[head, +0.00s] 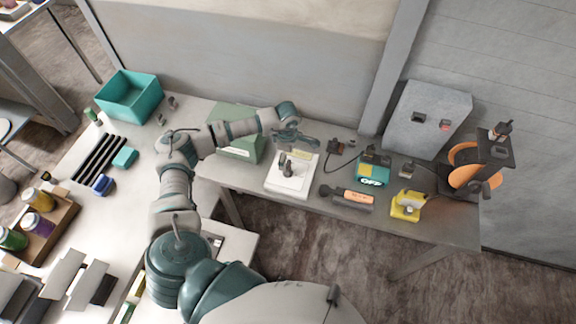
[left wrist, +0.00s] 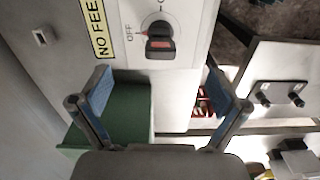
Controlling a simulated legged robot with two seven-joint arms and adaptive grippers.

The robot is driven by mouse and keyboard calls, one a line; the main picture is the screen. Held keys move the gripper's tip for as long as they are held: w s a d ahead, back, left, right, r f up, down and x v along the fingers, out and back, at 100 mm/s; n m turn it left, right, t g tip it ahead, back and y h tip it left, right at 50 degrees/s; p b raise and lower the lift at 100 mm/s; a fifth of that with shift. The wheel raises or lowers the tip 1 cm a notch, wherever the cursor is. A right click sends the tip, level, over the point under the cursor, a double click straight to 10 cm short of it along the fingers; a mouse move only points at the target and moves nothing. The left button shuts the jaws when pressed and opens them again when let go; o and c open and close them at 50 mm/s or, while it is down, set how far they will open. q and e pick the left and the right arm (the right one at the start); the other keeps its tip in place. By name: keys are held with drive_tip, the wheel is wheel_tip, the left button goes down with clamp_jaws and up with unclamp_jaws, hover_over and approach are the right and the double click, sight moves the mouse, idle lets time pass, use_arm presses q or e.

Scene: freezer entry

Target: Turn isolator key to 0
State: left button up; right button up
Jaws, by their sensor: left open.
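The isolator is a white box (head: 277,187) on the bench in the head view, with small dark upright parts on top. In the left wrist view its white face (left wrist: 190,20) fills the top middle. A dark key knob (left wrist: 158,28) with an orange-red insert sits there, next to the printed word OFF and a yellow label (left wrist: 98,28) partly reading "NO FEE". My left gripper (head: 296,137) is over the box's back edge. In the wrist view its blue-padded fingers (left wrist: 159,83) are spread wide and empty, and the knob is beyond the tips, untouched. My right gripper is not seen.
A green box (head: 243,145) stands left of the isolator. On the right are an orange-marked handheld tool (head: 357,196), a teal-yellow block (head: 372,174), a yellow device (head: 406,207) and a grey cabinet (head: 425,120). The wall is close behind.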

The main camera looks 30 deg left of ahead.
use_arm(q)
drive_tip(key=shift+r, duration=0.65)
drive_tip(key=shift+r, duration=0.1)
wheel_tip(320, 180, up, 12)
drive_tip(key=shift+f, duration=0.2)
